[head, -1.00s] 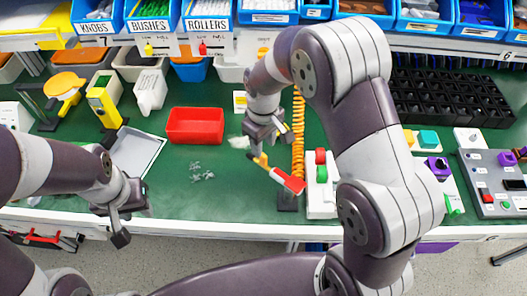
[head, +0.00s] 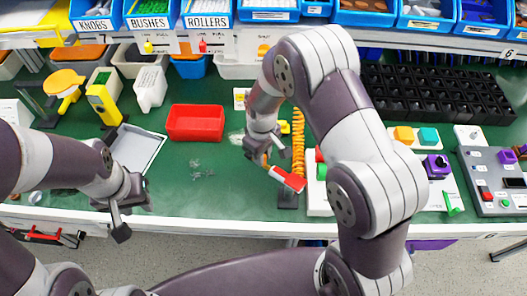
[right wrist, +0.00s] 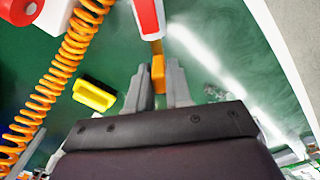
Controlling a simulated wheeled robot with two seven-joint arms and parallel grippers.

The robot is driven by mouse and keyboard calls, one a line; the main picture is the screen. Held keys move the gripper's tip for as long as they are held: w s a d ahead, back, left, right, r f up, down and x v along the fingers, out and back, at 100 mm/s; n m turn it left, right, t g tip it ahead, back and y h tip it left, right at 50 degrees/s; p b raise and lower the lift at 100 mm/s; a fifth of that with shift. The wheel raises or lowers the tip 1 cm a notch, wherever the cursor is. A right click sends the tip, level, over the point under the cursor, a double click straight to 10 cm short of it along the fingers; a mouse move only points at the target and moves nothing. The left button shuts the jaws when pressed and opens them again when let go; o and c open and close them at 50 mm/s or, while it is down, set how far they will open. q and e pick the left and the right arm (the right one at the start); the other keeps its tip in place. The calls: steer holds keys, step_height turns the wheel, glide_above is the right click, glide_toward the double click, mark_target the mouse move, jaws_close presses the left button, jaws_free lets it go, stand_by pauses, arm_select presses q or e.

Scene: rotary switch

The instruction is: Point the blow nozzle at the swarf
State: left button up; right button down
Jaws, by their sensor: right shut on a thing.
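The blow nozzle has a red and white body (head: 287,178) and an orange-yellow end. My right gripper (head: 262,154) is shut on that orange end, above the green bench. In the right wrist view the orange part (right wrist: 158,74) sits between the fingers, with the red and white body reaching away at the top. The swarf (head: 200,170), a small scatter of grey scraps, lies on the bench left of my right gripper. Grey scraps also show at the right of the wrist view (right wrist: 212,92). My left gripper (head: 120,222) hangs near the front edge, away from both; its finger gap is unclear.
A coiled orange hose (head: 298,140) stands just right of my right gripper. A red tray (head: 195,123) lies behind the swarf, and a grey tray (head: 138,150) is left of it. A switch panel (head: 495,180) is at far right. Bench around the swarf is clear.

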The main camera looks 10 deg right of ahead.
steer(key=s+a+n, duration=0.1)
steer(key=n, duration=0.1)
steer(key=s+a+n+p, duration=0.1)
steer(key=n, duration=0.1)
steer(key=shift+s+a+r+n, duration=0.1)
steer(key=shift+s+a+n, duration=0.2)
steer(key=shift+s+a, duration=0.1)
steer(key=c, duration=1.1)
jaws_free()
step_height(320, 180, up, 13)
steer(key=shift+f+b, duration=0.15)
steer(key=shift+b, duration=0.3)
